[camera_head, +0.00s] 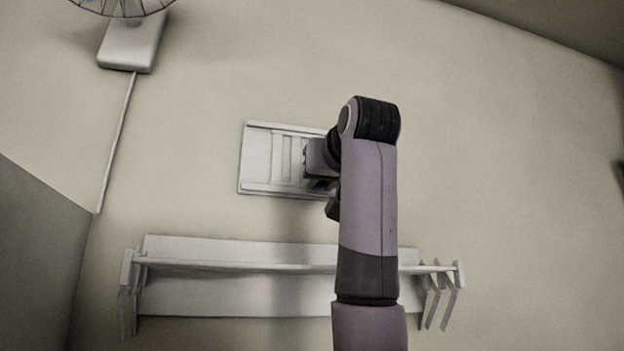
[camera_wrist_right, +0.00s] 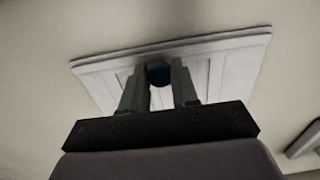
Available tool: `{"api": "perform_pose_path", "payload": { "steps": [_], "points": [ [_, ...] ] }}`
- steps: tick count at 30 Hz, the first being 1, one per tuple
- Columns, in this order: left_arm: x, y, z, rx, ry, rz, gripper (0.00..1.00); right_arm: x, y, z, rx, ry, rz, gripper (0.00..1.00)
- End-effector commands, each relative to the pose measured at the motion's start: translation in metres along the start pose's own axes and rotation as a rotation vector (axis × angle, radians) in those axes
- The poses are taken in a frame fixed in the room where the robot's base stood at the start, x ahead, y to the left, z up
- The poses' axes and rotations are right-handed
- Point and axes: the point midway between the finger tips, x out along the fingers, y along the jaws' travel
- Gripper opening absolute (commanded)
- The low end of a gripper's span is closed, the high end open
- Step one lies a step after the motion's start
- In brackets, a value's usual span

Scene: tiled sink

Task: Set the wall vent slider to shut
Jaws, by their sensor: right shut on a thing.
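The wall vent (camera_head: 258,160) is a pale rectangular plate with vertical slats, mounted on the wall. My right gripper (camera_head: 314,170) is at its right part, and my forearm hides the vent's right end in the head view. In the right wrist view the vent (camera_wrist_right: 230,62) lies right ahead, and my right gripper (camera_wrist_right: 160,80) has its two fingers on either side of a dark blue knob (camera_wrist_right: 158,73), shut on it. The knob appears to be the vent's slider. My left gripper is not in view.
A white wall shelf (camera_head: 200,266) with hooks at its right end runs below the vent. A white box (camera_head: 132,45) with a wire fan guard (camera_head: 115,5) and a cord (camera_head: 116,145) is at the upper left.

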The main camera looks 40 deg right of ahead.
Motion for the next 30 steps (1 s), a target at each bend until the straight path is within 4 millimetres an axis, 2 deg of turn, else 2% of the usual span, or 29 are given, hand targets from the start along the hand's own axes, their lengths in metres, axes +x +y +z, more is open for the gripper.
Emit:
{"api": "perform_pose_path", "payload": {
  "steps": [5, 6, 8, 9, 19, 30],
  "points": [
    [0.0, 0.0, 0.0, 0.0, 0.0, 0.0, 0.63, -0.001, 0.004, -0.001, 0.004, 0.002, 0.01, 0.0],
    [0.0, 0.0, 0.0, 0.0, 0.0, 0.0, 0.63, -0.001, 0.005, -0.001, 0.004, 0.002, 0.011, 0.32],
    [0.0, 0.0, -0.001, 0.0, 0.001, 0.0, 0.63, -0.001, 0.005, -0.001, 0.004, 0.002, 0.011, 0.52],
    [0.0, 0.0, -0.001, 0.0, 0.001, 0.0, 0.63, -0.001, 0.005, -0.001, 0.004, 0.002, 0.011, 0.54],
    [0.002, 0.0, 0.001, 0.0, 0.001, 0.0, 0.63, -0.005, 0.003, 0.0, 0.003, 0.002, 0.008, 0.54],
    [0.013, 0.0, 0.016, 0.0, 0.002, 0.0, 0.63, -0.06, 0.003, 0.001, 0.003, 0.004, 0.009, 0.54]
  ]
}}
